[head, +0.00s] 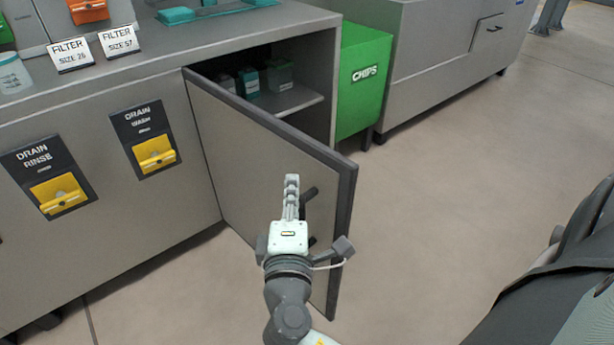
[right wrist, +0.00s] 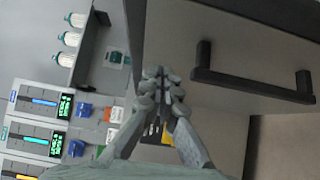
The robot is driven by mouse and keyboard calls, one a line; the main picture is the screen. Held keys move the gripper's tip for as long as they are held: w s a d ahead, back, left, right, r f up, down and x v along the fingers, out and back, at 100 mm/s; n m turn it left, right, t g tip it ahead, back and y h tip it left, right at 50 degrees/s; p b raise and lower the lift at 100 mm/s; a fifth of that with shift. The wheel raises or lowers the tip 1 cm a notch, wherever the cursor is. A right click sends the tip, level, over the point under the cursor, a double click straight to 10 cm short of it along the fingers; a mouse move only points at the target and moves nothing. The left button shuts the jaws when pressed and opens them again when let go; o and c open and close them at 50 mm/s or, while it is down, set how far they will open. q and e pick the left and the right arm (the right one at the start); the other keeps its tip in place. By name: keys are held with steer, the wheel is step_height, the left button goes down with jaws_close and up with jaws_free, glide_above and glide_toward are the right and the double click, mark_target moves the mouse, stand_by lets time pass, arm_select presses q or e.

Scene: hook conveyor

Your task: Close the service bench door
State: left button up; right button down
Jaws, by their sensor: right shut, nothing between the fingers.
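The service bench door (head: 270,155) stands open, swung out from the bench (head: 180,75) on its left-hand hinge. It has a beige face, a dark edge and a dark bar handle. The handle (right wrist: 252,82) shows whole in the right wrist view; in the head view my right gripper partly hides it. My right gripper (head: 291,182) is shut and empty in front of the door's outer face, just left of the handle. Its shut fingers also show in the right wrist view (right wrist: 163,78). I cannot tell whether they touch the door. My left gripper is in neither view.
Inside the open bench, small boxes (head: 279,75) stand on a shelf. A green chips bin (head: 362,80) stands right of the opening, beside a grey machine (head: 440,60). Yellow drain handles (head: 155,153) sit on the bench front. The floor (head: 450,190) right of the door is clear.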

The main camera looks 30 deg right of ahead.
mark_target(308, 166)
steer(key=shift+w+d, duration=0.1)
steer(key=shift+d, duration=1.15)
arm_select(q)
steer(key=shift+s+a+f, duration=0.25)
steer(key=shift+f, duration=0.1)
arm_select(e)
steer(key=shift+d, duration=0.45)
steer(key=shift+w+d, duration=0.1)
